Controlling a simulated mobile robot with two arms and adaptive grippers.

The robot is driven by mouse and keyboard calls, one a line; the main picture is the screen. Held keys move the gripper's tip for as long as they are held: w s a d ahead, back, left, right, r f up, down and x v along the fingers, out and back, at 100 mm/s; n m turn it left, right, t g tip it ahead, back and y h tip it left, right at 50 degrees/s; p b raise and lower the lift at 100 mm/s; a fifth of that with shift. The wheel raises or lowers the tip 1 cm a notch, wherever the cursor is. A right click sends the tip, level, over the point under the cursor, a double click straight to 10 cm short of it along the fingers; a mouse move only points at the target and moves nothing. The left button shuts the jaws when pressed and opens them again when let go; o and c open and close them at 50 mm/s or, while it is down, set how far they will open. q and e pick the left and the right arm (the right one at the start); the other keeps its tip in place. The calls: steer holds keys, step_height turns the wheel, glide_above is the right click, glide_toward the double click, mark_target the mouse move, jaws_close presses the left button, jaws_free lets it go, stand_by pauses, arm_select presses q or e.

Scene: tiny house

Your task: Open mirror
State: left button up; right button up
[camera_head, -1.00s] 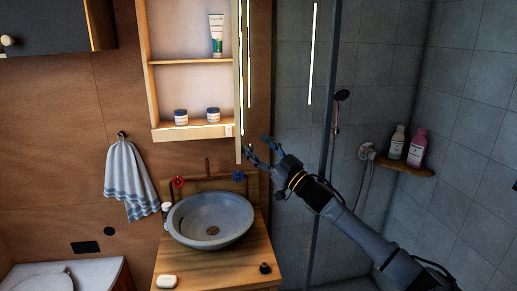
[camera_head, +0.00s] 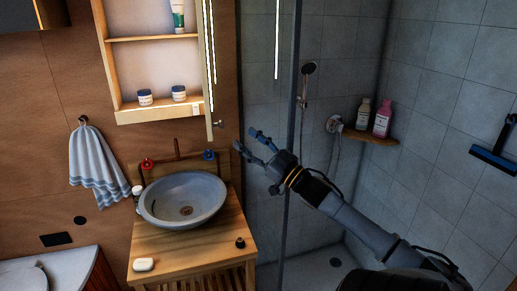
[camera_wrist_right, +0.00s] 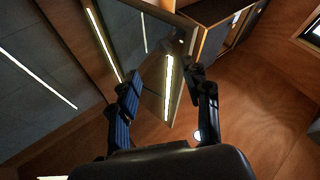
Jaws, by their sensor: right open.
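The mirror door (camera_head: 209,62) of the wall cabinet stands swung out, seen nearly edge-on at the cabinet's right side with a lit strip along it. A small knob (camera_head: 218,124) shows at its lower end. In the right wrist view the mirror panel (camera_wrist_right: 128,40) fills the upper middle, edged by lit strips. My right gripper (camera_head: 246,140) is open and empty, just right of and below the knob, apart from the door in the head view. Its fingers also show in the right wrist view (camera_wrist_right: 162,92), spread to either side of the panel's lower part. My left gripper is not in view.
The open cabinet (camera_head: 155,116) holds a tube (camera_head: 178,17) and two jars. A basin (camera_head: 184,200) sits on a wooden counter (camera_head: 185,256) below. A glass shower partition's dark post (camera_head: 293,130) stands close behind my right gripper. A towel (camera_head: 95,165) hangs left.

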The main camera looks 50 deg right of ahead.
steer(key=shift+v, duration=1.65)
